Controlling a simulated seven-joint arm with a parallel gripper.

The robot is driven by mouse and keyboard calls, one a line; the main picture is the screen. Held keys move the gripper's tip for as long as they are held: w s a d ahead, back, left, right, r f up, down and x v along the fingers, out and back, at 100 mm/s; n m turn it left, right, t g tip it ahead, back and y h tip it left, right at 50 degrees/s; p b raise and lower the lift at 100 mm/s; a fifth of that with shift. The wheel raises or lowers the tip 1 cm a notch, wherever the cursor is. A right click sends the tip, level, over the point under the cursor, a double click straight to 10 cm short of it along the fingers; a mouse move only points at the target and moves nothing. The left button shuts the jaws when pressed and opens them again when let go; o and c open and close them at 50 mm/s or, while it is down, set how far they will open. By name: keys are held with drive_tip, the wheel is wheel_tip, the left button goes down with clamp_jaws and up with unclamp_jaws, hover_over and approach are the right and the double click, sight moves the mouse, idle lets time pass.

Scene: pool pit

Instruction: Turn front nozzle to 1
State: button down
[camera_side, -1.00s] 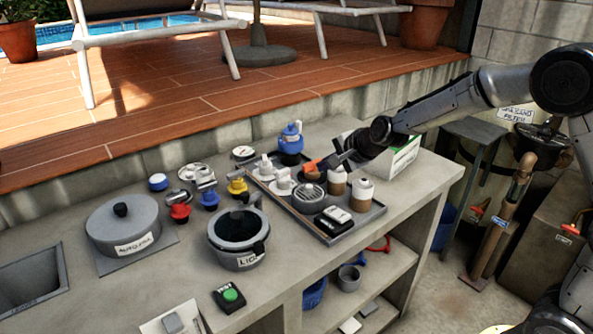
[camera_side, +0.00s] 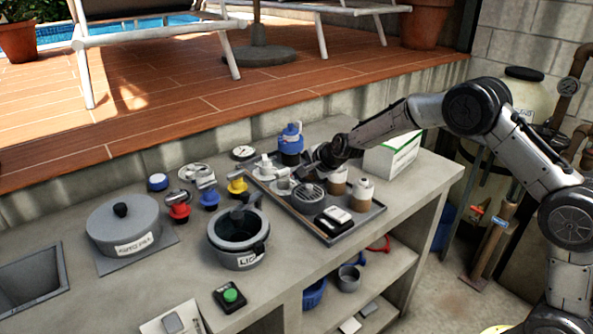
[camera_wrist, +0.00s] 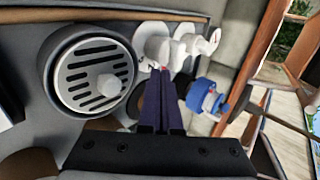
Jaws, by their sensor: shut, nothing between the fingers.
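Two white nozzles on round white bases stand on the tray. The one nearer the side camera, seemingly the front nozzle (camera_side: 283,182), is beside the round grate; it also shows in the wrist view (camera_wrist: 155,46). The other nozzle (camera_side: 264,166) stands behind it and shows to its right in the wrist view (camera_wrist: 194,42). My gripper (camera_side: 300,173) is low over the tray, fingers shut and empty. In the wrist view the fingertips (camera_wrist: 160,74) point at the front nozzle's base, very close; I cannot tell whether they touch. No number markings are readable.
The tray (camera_side: 334,240) also holds a round grate (camera_side: 308,196), brown-and-white bottles (camera_side: 362,194) and a black-and-white device (camera_side: 334,220). A blue-topped bottle (camera_side: 291,141) stands behind. A grey pot (camera_side: 238,237) and coloured valves (camera_side: 208,192) are left.

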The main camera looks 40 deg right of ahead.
drive_tip(key=shift+w, duration=0.8)
drive_tip(key=shift+w+d, duration=0.1)
drive_tip(key=shift+d, duration=0.2)
drive_tip(key=shift+w+d+n+y, duration=0.1)
drive_tip(key=shift+n+y, duration=0.6)
drive_tip(key=shift+n, duration=0.1)
drive_tip(key=n+y, duration=0.1)
drive_tip(key=n, duration=0.1)
drive_tip(key=w+d+n+g+y, duration=0.1)
drive_tip(key=y, duration=0.1)
drive_tip(key=shift+n, duration=0.4)
drive_tip(key=n+y, duration=0.1)
drive_tip(key=w+n+g+y, duration=0.1)
drive_tip(key=n, duration=0.1)
drive_tip(key=n+g+y, duration=0.1)
drive_tip(key=shift+w+d+n, duration=0.3)
drive_tip(key=shift+n, duration=0.1)
drive_tip(key=shift+w+g, duration=0.1)
drive_tip(key=shift+g, duration=0.3)
drive_tip(key=shift+w, duration=0.2)
